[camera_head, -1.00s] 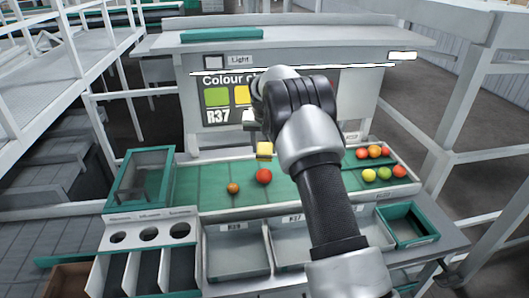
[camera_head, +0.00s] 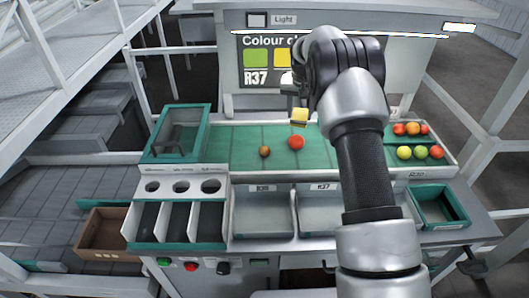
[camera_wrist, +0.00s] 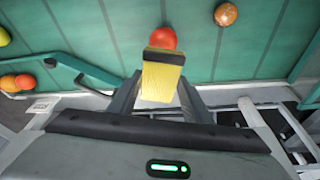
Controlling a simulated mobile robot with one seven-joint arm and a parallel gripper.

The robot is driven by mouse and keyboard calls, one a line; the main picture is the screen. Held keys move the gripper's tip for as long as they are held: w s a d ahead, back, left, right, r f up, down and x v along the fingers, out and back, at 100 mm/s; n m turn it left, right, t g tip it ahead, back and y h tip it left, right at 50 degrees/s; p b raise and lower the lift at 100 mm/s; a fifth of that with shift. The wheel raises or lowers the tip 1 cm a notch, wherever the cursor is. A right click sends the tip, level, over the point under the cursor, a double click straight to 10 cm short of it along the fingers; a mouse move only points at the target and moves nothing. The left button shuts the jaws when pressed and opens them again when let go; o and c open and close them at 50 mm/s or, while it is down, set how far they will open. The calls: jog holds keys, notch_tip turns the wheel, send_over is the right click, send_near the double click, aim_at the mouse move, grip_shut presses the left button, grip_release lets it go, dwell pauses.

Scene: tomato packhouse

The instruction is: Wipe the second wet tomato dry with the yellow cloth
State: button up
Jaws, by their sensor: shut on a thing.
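My gripper (camera_wrist: 160,95) is shut on the yellow cloth (camera_wrist: 161,82), a folded block that also shows in the head view (camera_head: 299,115). The cloth is held above the green mat. A red tomato (camera_head: 296,142) lies on the mat below the cloth; in the wrist view it (camera_wrist: 162,39) shows just beyond the cloth's end, and I cannot tell if they touch. A smaller orange-brown tomato (camera_head: 264,151) lies to its left, and shows at the upper right of the wrist view (camera_wrist: 226,14). I cannot tell which tomatoes are wet. My arm hides part of the bench.
Several red, orange and green-yellow tomatoes (camera_head: 404,152) sit in a tray at the right. A green-framed clear box (camera_head: 180,133) stands at the left. Grey trays (camera_head: 262,215) line the front, with a green crate (camera_head: 437,206) at right. The mat's left part is clear.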

jog(key=shift+s, duration=0.1)
jog(key=s+r+b, duration=0.2)
jog(key=s+b, duration=0.5)
jog(key=s, duration=0.9)
jog(key=shift+r+b, duration=0.2)
jog(key=shift+b, duration=0.1)
dwell(0.3)
